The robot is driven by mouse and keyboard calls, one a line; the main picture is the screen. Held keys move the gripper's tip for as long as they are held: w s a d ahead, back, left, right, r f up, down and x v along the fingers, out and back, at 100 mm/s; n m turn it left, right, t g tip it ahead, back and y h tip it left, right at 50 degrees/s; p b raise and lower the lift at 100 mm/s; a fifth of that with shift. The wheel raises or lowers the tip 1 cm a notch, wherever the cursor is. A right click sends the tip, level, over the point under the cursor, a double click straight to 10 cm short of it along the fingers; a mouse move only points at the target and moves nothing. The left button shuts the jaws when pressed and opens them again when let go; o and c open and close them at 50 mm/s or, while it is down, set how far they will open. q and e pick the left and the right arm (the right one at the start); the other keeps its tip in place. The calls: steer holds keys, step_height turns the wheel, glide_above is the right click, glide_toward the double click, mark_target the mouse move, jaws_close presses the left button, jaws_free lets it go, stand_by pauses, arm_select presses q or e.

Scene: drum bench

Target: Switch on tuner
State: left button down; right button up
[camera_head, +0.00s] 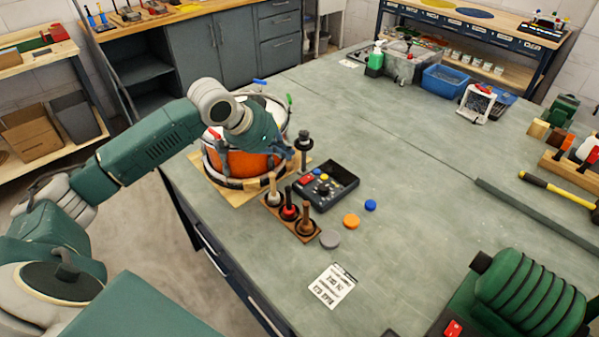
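A black box with red, yellow and blue buttons (326,185), which looks like the tuner, lies on the grey-green bench right of the drum. Whether it is on cannot be made out. My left arm reaches in from the left over the orange drum (240,164). My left gripper (284,152) is above the drum's right side, up and left of the box and apart from it. Its fingers are small and dark, and I cannot tell whether they are open. My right gripper is not in view.
A wooden rack with several upright tools (291,213) stands just in front of the box. Grey, orange (351,221) and blue discs and a printed card (332,286) lie nearby. A green ribbed machine (530,295) fills the lower right. The bench middle is clear.

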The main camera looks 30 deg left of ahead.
arm_select(q)
steer(key=p, duration=0.2)
glide_toward(310, 176)
steer(key=w, duration=0.2)
steer(key=shift+w+d+r, duration=0.1)
steer(key=shift+w+d, duration=0.15)
steer(key=shift+d, duration=0.1)
step_height(310, 176, down, 3)
steer(key=shift+s+a+r+p, duration=0.1)
steer(key=shift+s+r+p, duration=0.1)
steer(key=shift+p, duration=0.15)
steer(key=shift+s+f, duration=0.1)
steer(key=shift+f, duration=0.6)
steer(key=shift+s+a+f, duration=0.1)
steer(key=shift+s+f, duration=0.1)
steer(key=shift+f, duration=0.35)
steer(key=shift+r, duration=0.15)
steer(key=shift+w+p, duration=0.1)
steer(key=shift+p, duration=0.2)
steer(key=shift+w+d+r, duration=0.25)
steer(key=shift+w+r, duration=0.1)
steer(key=shift+w, duration=0.25)
